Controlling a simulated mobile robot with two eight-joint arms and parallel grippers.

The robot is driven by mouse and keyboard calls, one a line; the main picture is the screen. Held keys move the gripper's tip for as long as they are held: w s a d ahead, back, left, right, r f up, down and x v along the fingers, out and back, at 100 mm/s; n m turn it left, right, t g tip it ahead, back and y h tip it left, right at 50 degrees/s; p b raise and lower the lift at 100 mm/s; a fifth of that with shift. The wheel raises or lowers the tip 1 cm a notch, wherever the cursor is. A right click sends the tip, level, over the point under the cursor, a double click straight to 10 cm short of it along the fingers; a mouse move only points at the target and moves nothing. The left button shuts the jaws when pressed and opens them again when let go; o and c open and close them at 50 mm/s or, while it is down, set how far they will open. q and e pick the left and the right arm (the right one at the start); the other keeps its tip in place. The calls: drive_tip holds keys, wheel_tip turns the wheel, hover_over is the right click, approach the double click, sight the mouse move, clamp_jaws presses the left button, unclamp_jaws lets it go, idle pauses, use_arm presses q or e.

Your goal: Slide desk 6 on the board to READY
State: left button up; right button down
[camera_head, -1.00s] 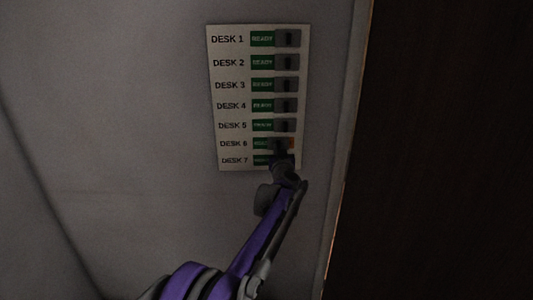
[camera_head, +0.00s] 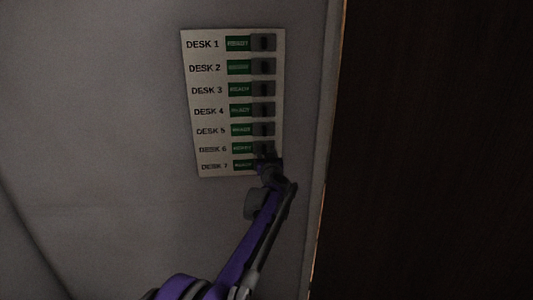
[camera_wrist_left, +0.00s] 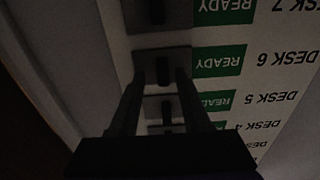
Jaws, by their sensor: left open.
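The board (camera_head: 190,105) is a pale panel on the grey wall, with rows from DESK 1 to DESK 7. The desk 6 slider (camera_head: 262,147) is a dark block at the right end of its row, with green READY (camera_head: 242,149) showing to its left. In the left wrist view, the picture is upside down; the desk 6 slider (camera_wrist_left: 162,53) and its full green READY label (camera_wrist_left: 219,61) show. My left gripper (camera_head: 267,163) is open at the lower right of the board. In the wrist view its fingers (camera_wrist_left: 158,77) stand either side of the desk 6 knob; contact is unclear.
The other desk rows, such as DESK 5 (camera_head: 242,130), also show green READY with their sliders at the right. The DESK 7 slider is hidden behind my gripper in the head view. A dark area (camera_head: 430,150) lies right of the wall's edge.

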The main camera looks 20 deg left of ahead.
use_arm(q)
drive_tip(key=b+v, duration=0.1)
drive_tip(key=v, duration=0.9)
drive_tip(key=shift+s+d+b, duration=0.3)
drive_tip(key=shift+b, duration=0.05)
drive_tip(key=s+d+f+m+g+h+p, duration=0.1)
drive_tip(key=s+d+f+m+h, duration=0.15)
drive_tip(key=s+d+h, duration=0.4)
drive_tip(key=s+d+f+m+h+p, duration=0.1)
drive_tip(key=s+d+m+h, duration=0.3)
drive_tip(key=s+d, duration=0.55)
drive_tip(key=s+a+f+g+p, duration=0.1)
drive_tip(key=s+f+g, duration=0.3)
drive_tip(key=s+f, duration=0.5)
drive_tip(key=s+a+f+g+y+p, duration=0.1)
drive_tip(key=s+f+g, duration=0.4)
drive_tip(key=s, duration=1.2)
wheel_tip(320, 180, down, 4)
drive_tip(key=shift+s+r, duration=0.1)
drive_tip(key=shift+s, duration=0.1)
